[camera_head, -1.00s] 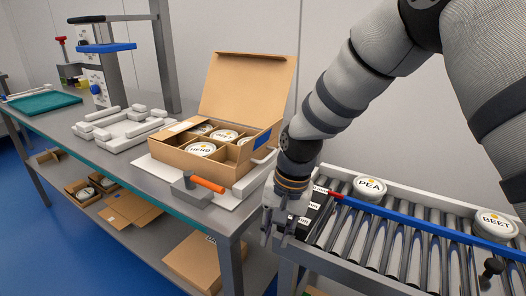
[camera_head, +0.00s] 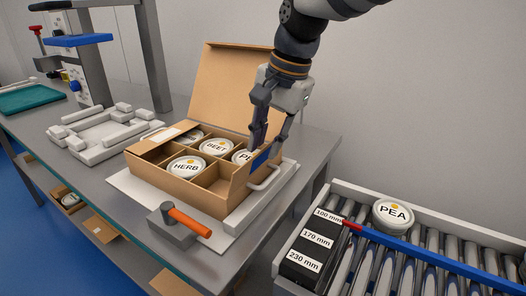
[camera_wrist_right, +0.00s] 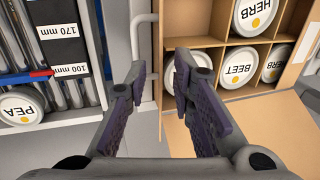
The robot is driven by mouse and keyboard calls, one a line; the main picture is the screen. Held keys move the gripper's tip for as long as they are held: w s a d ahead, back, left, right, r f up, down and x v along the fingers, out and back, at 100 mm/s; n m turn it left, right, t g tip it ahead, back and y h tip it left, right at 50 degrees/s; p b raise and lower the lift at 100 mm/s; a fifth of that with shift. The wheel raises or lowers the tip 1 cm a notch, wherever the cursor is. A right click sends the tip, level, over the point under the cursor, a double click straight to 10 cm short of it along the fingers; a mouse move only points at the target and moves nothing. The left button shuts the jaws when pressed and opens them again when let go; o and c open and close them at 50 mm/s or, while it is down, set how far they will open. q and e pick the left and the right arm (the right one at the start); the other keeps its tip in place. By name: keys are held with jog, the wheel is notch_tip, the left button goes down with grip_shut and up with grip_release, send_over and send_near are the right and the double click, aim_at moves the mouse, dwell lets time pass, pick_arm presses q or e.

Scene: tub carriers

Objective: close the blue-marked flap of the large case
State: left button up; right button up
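The large case (camera_head: 165,180) is an open cardboard carton on the bench, with its big lid (camera_head: 225,85) raised at the back. The blue-marked flap (camera_head: 262,158) stands up at its right end; its blue mark is not visible in the wrist view. Labelled tubs sit in compartments, including the HERB tub (camera_head: 187,167) and BEET tub (camera_head: 216,147); the BEET tub also shows in the wrist view (camera_wrist_right: 239,68). My right gripper (camera_head: 267,146) points down at the flap, its fingers apart (camera_wrist_right: 157,82). Contact with the flap cannot be told. My left gripper is not in view.
An orange-handled tool (camera_head: 180,225) lies in front of the case. A white handle (camera_head: 266,178) stands just right of the flap. A roller conveyor (camera_head: 410,240) with a PEA tub (camera_head: 392,214) is at right. A pale frame (camera_head: 100,135) lies to the left.

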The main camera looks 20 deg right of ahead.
aim_at(263, 150)
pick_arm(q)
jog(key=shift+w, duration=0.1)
pick_arm(e)
jog(key=shift+x, duration=1.65)
jog(key=shift+c, duration=0.2)
grip_shut()
jog(key=shift+a, duration=0.1)
jog(key=shift+w+a+f+g+h+b, duration=0.1)
jog(key=shift+w+g+h+b, duration=0.2)
jog(key=shift+g, duration=0.2)
jog(key=g+h+b, duration=0.1)
jog(key=w+a+g+h+b, duration=0.1)
jog(key=g, duration=0.1)
jog(key=shift+f+b, duration=0.35)
jog(key=shift+b, duration=0.05)
pick_arm(q)
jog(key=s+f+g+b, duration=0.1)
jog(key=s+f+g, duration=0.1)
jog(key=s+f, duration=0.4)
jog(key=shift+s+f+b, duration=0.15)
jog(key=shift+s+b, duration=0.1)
jog(key=shift+b, duration=0.1)
pick_arm(e)
jog(key=shift+w+a+r+g+h, duration=0.1)
jog(key=shift+w+r+g+h, duration=0.05)
jog(key=shift+g+h, duration=0.25)
jog(key=shift+w+a+r+g+h, duration=0.1)
jog(key=shift+r+g+h, duration=0.05)
jog(key=shift+g+h, duration=0.25)
jog(key=shift+r, duration=0.1)
